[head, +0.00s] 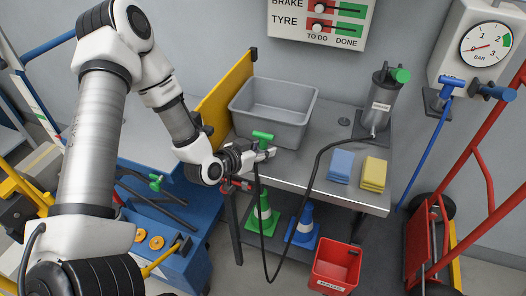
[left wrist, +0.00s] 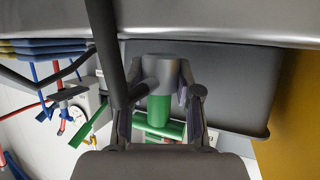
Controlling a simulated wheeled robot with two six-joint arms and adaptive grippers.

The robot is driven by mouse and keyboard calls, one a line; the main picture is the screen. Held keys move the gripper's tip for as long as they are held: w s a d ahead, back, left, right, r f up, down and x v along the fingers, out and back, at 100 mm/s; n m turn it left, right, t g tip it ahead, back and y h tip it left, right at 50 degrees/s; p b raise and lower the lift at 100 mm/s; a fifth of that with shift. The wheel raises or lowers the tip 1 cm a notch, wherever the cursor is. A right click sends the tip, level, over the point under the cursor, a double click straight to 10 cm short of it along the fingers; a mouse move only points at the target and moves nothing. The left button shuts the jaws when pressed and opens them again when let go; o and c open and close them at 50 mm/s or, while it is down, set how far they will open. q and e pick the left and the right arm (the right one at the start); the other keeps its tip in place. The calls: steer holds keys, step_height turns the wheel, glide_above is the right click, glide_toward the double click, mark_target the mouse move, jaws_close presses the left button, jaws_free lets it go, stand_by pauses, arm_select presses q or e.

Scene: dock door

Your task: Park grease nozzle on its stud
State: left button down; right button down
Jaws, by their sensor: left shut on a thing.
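My left gripper (head: 266,153) is shut on the grease nozzle, whose green T-shaped handle (head: 263,136) stands up above the fingers. It is at the front edge of the grey bench, in front of the grey bin. In the left wrist view the nozzle's grey body and green part (left wrist: 160,108) sit between the two fingers (left wrist: 162,95). A black hose (head: 309,175) hangs from the nozzle in a loop and runs up to the grey grease canister (head: 381,103) with a green knob. A small dark round fitting (head: 343,122) lies on the bench top; I cannot tell if it is the stud. My right gripper is not in view.
The grey bin (head: 273,108) stands on the bench (head: 310,183) beside a yellow panel (head: 226,97). Blue cloths (head: 341,165) and yellow cloths (head: 373,173) lie at the front right. Cones and a red bucket (head: 335,265) are below. The bench between bin and canister is mostly clear.

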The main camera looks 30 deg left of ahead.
mark_target(262, 172)
arm_select(q)
steer(key=shift+r, duration=0.85)
steer(key=s+d, duration=0.1)
steer(key=s, duration=0.2)
steer(key=s+d, duration=0.1)
steer(key=shift+s+d+r+b, duration=0.15)
steer(key=shift+d+b, duration=0.2)
steer(key=s+d+r+p, duration=0.1)
steer(key=s+d+p, duration=0.5)
steer(key=s+p, duration=0.45)
steer(key=w+d+r+m+h+p, duration=0.2)
steer(key=w+d+r, duration=0.4)
steer(key=w+d, duration=0.3)
steer(key=a+n+y, duration=0.1)
steer(key=w+a+f+n+y, duration=0.2)
steer(key=a+y, duration=0.1)
steer(key=shift+w+n, duration=0.15)
steer(key=shift+n, duration=0.25)
